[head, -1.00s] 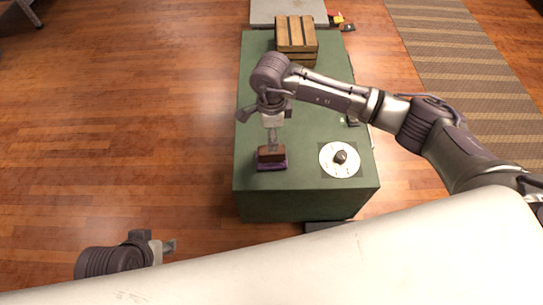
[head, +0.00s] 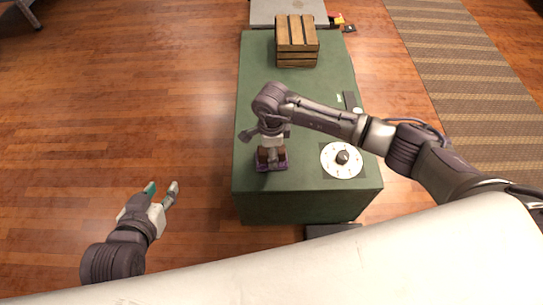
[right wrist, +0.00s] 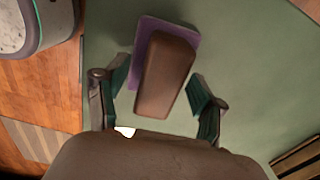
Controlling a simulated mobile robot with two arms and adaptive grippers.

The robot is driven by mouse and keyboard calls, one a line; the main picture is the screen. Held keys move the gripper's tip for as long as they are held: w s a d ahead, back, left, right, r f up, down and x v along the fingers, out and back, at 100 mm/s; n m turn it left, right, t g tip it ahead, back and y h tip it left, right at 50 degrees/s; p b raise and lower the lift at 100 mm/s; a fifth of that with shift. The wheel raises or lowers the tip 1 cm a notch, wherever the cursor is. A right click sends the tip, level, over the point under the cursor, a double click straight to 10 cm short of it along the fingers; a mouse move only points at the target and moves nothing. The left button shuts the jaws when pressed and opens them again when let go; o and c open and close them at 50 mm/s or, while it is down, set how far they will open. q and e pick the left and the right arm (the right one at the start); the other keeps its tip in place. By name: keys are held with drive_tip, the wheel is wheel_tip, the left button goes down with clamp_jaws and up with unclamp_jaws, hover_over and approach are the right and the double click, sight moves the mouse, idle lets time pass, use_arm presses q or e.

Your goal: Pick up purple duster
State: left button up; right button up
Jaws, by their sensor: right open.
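The purple duster (head: 272,167) lies on the green tabletop near its left front corner. It has a brown block-shaped handle on a flat purple pad, and it also shows in the right wrist view (right wrist: 167,73). My right gripper (head: 271,152) is right above the duster, pointing down and partly hiding it. In the right wrist view this gripper (right wrist: 160,84) is open, one finger on each side of the brown handle, with gaps visible. My left gripper (head: 162,188) is open and empty over the wooden floor, left of the table.
The green table (head: 315,100) also holds a white round dial-like disc (head: 342,160) with a dark object at its centre, right of the duster. A wooden crate (head: 297,42) stands at the far end. The table's middle is mostly clear.

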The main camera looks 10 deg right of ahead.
drive_tip(key=c, duration=1.3)
drive_tip(key=shift+r, duration=0.2)
wheel_tip(320, 180, up, 4)
drive_tip(key=shift+f+p, duration=0.1)
drive_tip(key=shift+p, duration=0.6)
use_arm(q)
drive_tip(key=s+a+f+g+y+p, duration=0.1)
drive_tip(key=s+a+f+g, duration=0.1)
drive_tip(key=s, duration=0.3)
drive_tip(key=s+a+f+g+p, duration=0.1)
drive_tip(key=s+a+f+g, duration=0.1)
drive_tip(key=s+g, duration=0.3)
drive_tip(key=shift+s+f+y, duration=0.35)
drive_tip(key=shift+s+y, duration=0.05)
drive_tip(key=shift+s, duration=0.35)
use_arm(e)
drive_tip(key=d+r, duration=0.7)
drive_tip(key=d, duration=0.4)
drive_tip(key=shift+d, duration=0.3)
drive_tip(key=shift+s, duration=0.1)
